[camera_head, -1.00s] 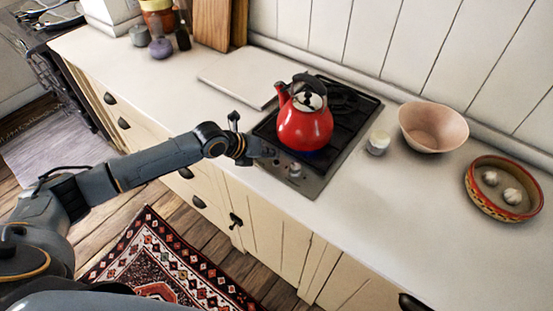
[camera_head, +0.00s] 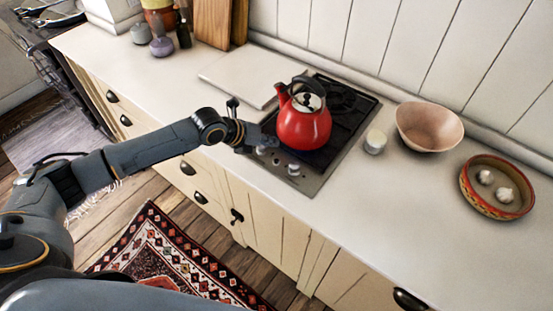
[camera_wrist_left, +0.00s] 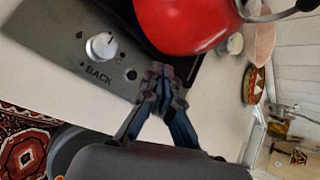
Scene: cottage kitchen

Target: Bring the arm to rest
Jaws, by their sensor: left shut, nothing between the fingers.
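My left arm reaches in from the left over the counter. My left gripper (camera_head: 268,146) is at the front left edge of the stove, near its knobs. In the left wrist view the gripper (camera_wrist_left: 163,75) is shut and empty, with its fingertips together beside the red kettle (camera_wrist_left: 185,20). The kettle (camera_head: 304,122) stands upright on the black hob (camera_head: 343,128). I cannot tell if the fingers touch the stove panel. My right gripper does not show.
On the counter right of the stove are a small white jar (camera_head: 375,141), a pink bowl (camera_head: 430,127) and a patterned dish (camera_head: 497,187) with garlic. A white board (camera_head: 240,77) lies left of the hob. Stove knobs (camera_head: 293,169) stand close to the gripper.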

